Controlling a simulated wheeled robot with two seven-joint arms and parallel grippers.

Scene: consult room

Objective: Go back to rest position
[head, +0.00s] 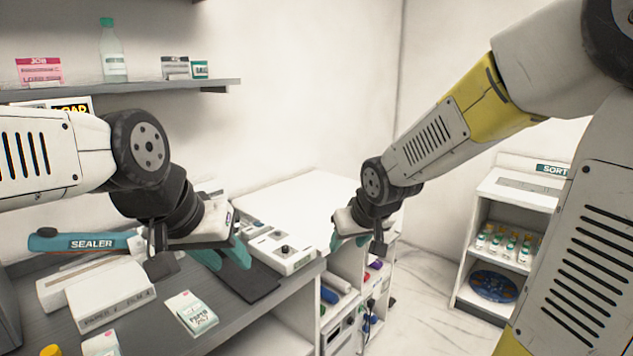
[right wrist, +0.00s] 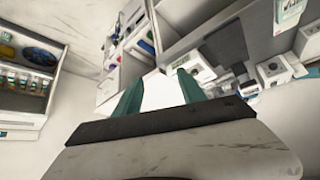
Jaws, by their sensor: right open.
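My left gripper (head: 224,257), with teal fingers, hangs above the dark counter beside the white device with a knob. The gap between its fingers is not clear from this angle. My right gripper (head: 345,242) is in front of the white cabinet's right part, near the corner of the white top. In the right wrist view its two teal fingers (right wrist: 160,92) stand apart, so it is open. The white patch between them looks like background, and I see nothing held.
A dark counter (head: 240,318) holds a teal sealer (head: 85,241), a white box (head: 110,296), a small carton (head: 190,313) and the white device (head: 283,250). A wall shelf (head: 130,90) hangs at upper left. A white rack (head: 515,190) with bottles stands right. Floor (head: 425,300) between is clear.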

